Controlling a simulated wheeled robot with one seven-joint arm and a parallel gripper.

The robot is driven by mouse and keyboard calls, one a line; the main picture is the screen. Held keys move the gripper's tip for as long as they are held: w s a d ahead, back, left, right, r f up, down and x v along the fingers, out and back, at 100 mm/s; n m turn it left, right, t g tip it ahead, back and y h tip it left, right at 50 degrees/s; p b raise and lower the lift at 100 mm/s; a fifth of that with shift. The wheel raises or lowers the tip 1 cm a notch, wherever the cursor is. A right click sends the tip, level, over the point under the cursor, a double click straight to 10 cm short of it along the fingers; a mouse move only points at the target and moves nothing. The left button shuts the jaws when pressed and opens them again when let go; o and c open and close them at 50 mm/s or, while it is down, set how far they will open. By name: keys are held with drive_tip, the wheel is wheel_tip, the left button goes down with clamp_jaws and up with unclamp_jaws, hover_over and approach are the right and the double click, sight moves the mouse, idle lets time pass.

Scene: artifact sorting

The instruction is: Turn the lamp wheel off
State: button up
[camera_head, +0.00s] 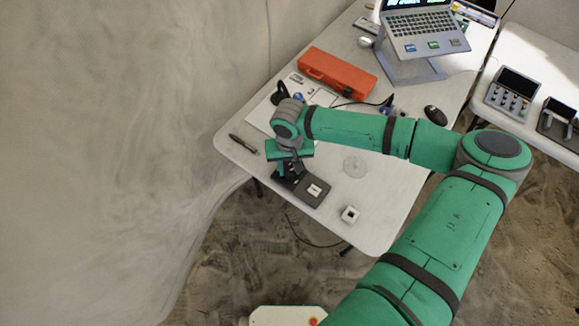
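My green arm reaches from the lower right over the white table (235,130). My gripper (286,172) points down near the table's front left part, at a small dark device (313,191) with a flat base and a pale label. The fingers overlap the back part of this device, so I cannot tell whether they touch it or how far apart they are. No lamp wheel can be made out clearly; it may be hidden by the gripper or too small to tell. Whether any lamp is lit cannot be told.
A small white cube-like object (350,214) stands right of the device. A dark pen-like tool (243,144) lies to the left. Behind are an orange case (337,73), a black mouse (435,115) and a laptop (425,30) on a stand. A wall borders the table's left.

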drive_tip(key=shift+n, duration=1.4)
drive_tip(key=n, duration=1.1)
drive_tip(key=shift+s+n, duration=0.1)
drive_tip(key=shift+n, duration=0.2)
drive_tip(key=n, duration=1)
drive_tip(key=shift+s+n, duration=0.1)
drive_tip(key=shift+n, duration=1.6)
